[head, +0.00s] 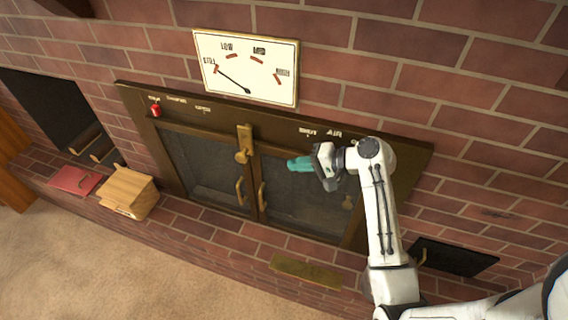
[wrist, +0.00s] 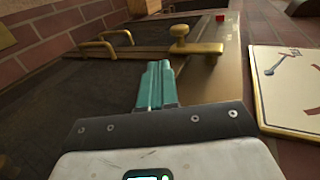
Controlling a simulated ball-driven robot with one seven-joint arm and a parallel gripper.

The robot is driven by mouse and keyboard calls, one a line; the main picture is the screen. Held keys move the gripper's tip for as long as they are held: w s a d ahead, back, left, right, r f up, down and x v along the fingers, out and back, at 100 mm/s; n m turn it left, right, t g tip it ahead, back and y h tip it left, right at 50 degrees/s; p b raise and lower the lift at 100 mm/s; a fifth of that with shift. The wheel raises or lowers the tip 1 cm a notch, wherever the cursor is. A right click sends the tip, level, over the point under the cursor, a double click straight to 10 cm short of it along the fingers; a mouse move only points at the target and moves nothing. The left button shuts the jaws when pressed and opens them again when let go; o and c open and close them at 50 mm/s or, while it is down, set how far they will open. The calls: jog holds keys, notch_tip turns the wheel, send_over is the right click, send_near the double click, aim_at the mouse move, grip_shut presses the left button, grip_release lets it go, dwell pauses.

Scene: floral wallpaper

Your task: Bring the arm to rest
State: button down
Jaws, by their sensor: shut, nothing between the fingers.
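My gripper (head: 292,164) has teal fingers and is held in front of the right glass door of the brick fireplace stove. In the wrist view my gripper (wrist: 158,68) shows its teal fingers pressed together with nothing between them. My white arm (head: 384,220) reaches up from the lower right, bent at its upper joint. The fingertips point left in the head view, toward the brass latch (head: 244,144) between the two doors. I cannot tell how far the fingers are from the door.
A dial gauge (head: 247,68) hangs above the doors, needle near STILL. A red knob (head: 155,109) sits on the frame's upper left. Brass door handles (head: 240,191) stick out. A wooden box (head: 127,192) and a red item (head: 75,180) stand on the ledge. Carpet (head: 150,270) is clear.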

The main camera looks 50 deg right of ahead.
jog(key=shift+v, duration=0.75)
jog(key=shift+f, duration=0.1)
jog(key=s+a+f+n+g, duration=0.35)
jog(key=a+f, duration=0.25)
jog(key=a, duration=0.2)
jog(key=s+a+f+n+g+h, duration=0.1)
jog(key=s+a+n+g, duration=0.3)
jog(key=s, duration=0.4)
jog(key=s+a+f+n+g+h, duration=0.2)
jog(key=s+a+n, duration=0.3)
jog(key=s, duration=0.3)
jog(key=shift+s+n+g+h, duration=0.4)
jog(key=shift+n+g+h, duration=0.15)
jog(key=shift+g+h, duration=0.3)
